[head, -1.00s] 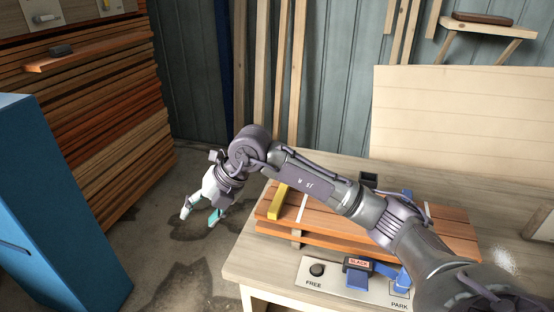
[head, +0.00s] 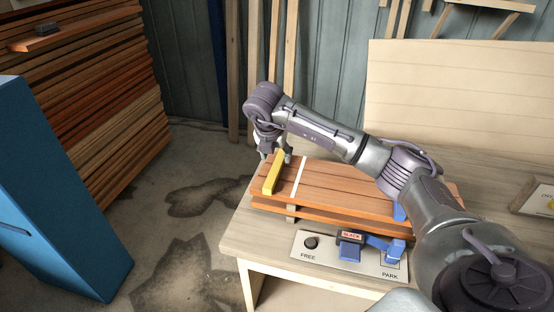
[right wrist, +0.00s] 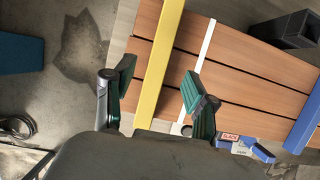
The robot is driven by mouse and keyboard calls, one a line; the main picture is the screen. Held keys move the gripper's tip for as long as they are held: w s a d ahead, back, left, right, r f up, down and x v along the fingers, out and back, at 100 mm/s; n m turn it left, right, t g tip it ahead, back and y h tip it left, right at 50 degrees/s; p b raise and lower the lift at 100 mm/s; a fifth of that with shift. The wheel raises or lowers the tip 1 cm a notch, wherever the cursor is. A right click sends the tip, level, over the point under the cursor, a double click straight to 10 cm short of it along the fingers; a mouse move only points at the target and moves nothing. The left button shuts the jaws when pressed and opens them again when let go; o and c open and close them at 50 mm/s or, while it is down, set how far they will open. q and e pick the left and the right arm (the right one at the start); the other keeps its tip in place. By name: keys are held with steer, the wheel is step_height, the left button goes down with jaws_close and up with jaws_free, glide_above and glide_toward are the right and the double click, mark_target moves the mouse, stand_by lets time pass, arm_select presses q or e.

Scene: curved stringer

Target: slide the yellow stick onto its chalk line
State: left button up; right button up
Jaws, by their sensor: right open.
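The yellow stick (head: 274,172) lies across the left end of the reddish wooden boards (head: 345,187). The white chalk line (head: 301,177) runs across the boards a little right of the stick, with bare wood between them. My right gripper (head: 275,154) is at the stick's far end, open. In the right wrist view the stick (right wrist: 160,60) passes between the two spread fingers of the gripper (right wrist: 158,88), with a gap on each side. The right finger is near the chalk line (right wrist: 198,65) and covers part of it. My left gripper is not in view.
A panel marked FREE and PARK (head: 322,262) with a black knob and a blue SLACK clamp lies at the bench's front. A blue cabinet (head: 60,190) stands left, with open floor between. A pale lined board (head: 460,95) stands behind the bench.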

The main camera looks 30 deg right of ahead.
mark_target(277, 163)
steer(key=shift+p+x, duration=0.35)
steer(key=shift+x, duration=2.25)
jaws_close()
steer(key=shift+s+d, duration=1.05)
steer(key=shift+s, duration=0.2)
steer(key=shift+s+d, duration=1.05)
steer(key=shift+s, duration=0.2)
jaws_free()
